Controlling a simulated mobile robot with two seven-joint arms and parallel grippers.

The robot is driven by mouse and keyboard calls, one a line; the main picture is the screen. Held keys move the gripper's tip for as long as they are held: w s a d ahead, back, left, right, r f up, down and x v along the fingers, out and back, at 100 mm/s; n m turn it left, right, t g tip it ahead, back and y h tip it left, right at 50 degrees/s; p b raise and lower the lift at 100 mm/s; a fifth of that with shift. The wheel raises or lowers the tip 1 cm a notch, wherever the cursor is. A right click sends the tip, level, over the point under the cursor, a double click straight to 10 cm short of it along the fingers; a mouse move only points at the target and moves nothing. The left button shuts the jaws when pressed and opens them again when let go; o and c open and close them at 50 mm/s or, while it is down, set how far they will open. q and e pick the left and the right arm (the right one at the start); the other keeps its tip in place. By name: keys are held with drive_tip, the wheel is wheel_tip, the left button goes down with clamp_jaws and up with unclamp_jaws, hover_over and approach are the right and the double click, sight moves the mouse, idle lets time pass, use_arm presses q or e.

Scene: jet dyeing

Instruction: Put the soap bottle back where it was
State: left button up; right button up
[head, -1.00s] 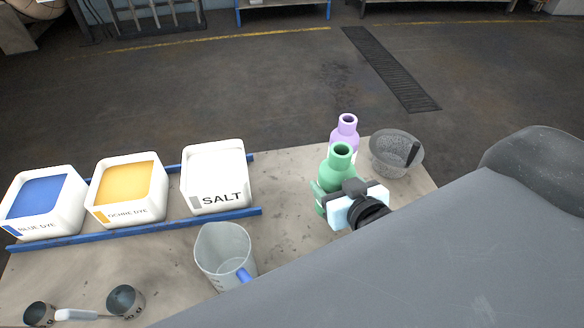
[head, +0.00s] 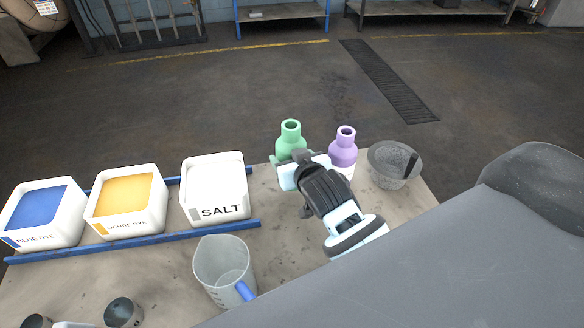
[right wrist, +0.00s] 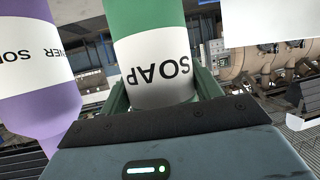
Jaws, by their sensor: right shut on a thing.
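The green soap bottle (head: 290,138) is upright near the table's far edge, between the salt bin and the purple bottle (head: 343,150). My right gripper (head: 291,158) is shut around its body. The gripper hides the bottle's base, so I cannot tell whether it touches the table. In the right wrist view, the bottle's white SOAP label (right wrist: 158,68) sits between the green fingers (right wrist: 160,90). The purple bottle, with a partly visible label, stands beside it in that view (right wrist: 62,110). My left gripper is not in view.
The white salt bin (head: 215,190) stands left of the soap bottle, with ochre (head: 126,203) and blue dye bins (head: 42,213) farther left between blue rails. A clear jug (head: 222,268) stands in front. A grey bucket (head: 394,166) stands right of the purple bottle.

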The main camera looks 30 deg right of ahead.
drive_tip(key=shift+f, duration=1.75)
drive_tip(key=shift+f, duration=0.15)
drive_tip(key=o, duration=1.2)
drive_tip(key=shift+c, duration=0.2)
drive_tip(key=shift+r, duration=0.25)
drive_tip(key=shift+s, duration=0.35)
drive_tip(key=v, duration=1.1)
drive_tip(key=shift+s, duration=0.2)
